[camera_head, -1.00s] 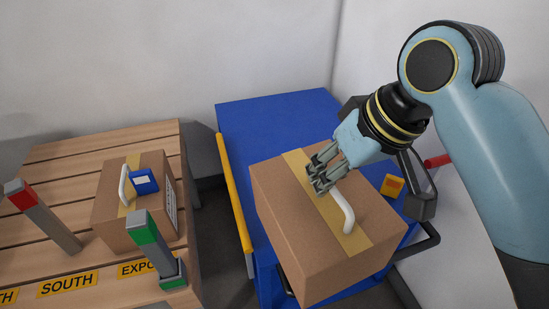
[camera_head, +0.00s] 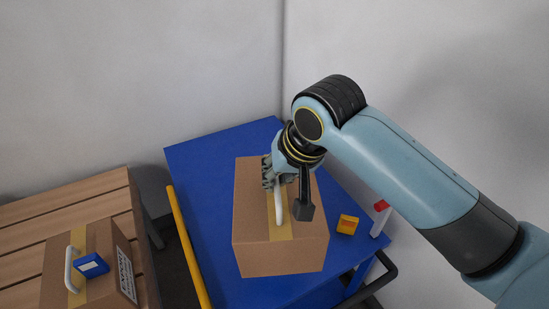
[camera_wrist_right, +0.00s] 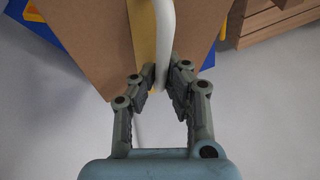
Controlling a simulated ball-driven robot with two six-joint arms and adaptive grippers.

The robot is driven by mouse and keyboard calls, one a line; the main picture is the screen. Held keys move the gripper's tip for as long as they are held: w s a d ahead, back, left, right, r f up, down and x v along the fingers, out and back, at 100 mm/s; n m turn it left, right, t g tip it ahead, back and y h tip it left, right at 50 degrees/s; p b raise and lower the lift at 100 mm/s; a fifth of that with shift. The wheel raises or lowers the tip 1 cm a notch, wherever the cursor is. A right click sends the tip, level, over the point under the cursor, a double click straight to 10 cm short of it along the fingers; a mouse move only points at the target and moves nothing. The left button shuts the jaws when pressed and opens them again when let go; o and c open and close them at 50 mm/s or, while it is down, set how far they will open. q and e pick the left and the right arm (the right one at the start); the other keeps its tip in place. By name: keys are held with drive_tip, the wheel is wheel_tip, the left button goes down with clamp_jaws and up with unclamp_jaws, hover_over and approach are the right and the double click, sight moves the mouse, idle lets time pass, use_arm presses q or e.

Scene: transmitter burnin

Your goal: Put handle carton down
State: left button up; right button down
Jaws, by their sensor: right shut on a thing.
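The handle carton (camera_head: 281,258) is a brown box with a yellow tape strip and a white handle (camera_head: 280,206) on top. It is over the middle of the blue cart top (camera_head: 205,165); I cannot tell whether its underside touches. My right gripper (camera_head: 268,177) is at the far end of the handle, shut on it. In the right wrist view, the fingers (camera_wrist_right: 162,78) close around the white handle (camera_wrist_right: 164,28), with the carton (camera_wrist_right: 90,30) beyond. My left gripper is not in view.
A yellow-orange block (camera_head: 347,224) and a red-topped post (camera_head: 380,217) are right of the carton. A yellow rail (camera_head: 188,245) runs along the cart's left side. Another carton (camera_head: 110,250) with a blue tag stands on the slatted wooden surface (camera_head: 65,205) at left. Blue cart top is clear at back left.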

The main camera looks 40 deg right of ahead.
sight(255, 161)
drive_tip(key=shift+w+a, duration=0.25)
drive_tip(key=shift+w, duration=0.15)
drive_tip(key=shift+w+d, duration=0.1)
drive_tip(key=shift+d, duration=0.65)
drive_tip(key=d, duration=0.6)
drive_tip(key=shift+d+b, duration=0.3)
drive_tip(key=shift+d, duration=0.05)
drive_tip(key=w+a+f, duration=0.1)
drive_tip(key=w+f, duration=0.1)
drive_tip(key=w, duration=0.1)
drive_tip(key=w+a+f+b, duration=0.1)
drive_tip(key=w+a+f, duration=0.1)
drive_tip(key=w, duration=0.2)
drive_tip(key=w+a+f, duration=0.2)
drive_tip(key=w, duration=0.1)
drive_tip(key=shift+w+a+f, duration=0.1)
drive_tip(key=shift+w+f, duration=0.1)
drive_tip(key=shift+f, duration=0.2)
drive_tip(key=shift+f+b, duration=0.35)
drive_tip(key=shift+f, duration=1.8)
drive_tip(key=c, duration=1.4)
unclamp_jaws()
drive_tip(key=shift+s+f, duration=0.1)
drive_tip(key=shift+s, duration=0.05)
